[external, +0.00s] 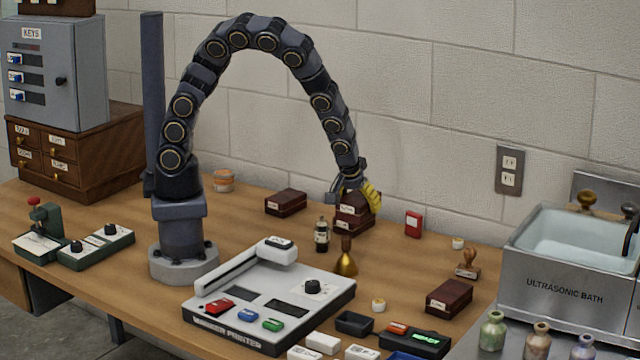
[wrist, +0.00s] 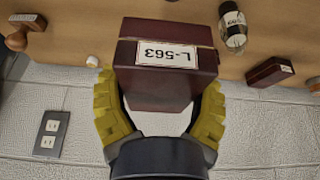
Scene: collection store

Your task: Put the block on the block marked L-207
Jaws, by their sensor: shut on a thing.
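A dark red block labelled L-563 (wrist: 150,88) is between the yellow fingers of my gripper (wrist: 160,115) in the wrist view, its label upside down there. My gripper (external: 357,188) is shut on it and points down near the wall in the external view. Below the fingers, the dark red shape (external: 352,219) is taller than a single block and looks like two blocks, one over the other; I cannot tell whether they touch. Other dark red blocks lie at the back left (external: 286,203) and front right (external: 449,298); their labels are unreadable. I cannot make out L-207 anywhere.
A red box (external: 413,224) and a wooden stamp (external: 467,263) are to the right. The printer (external: 270,295) fills the front.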

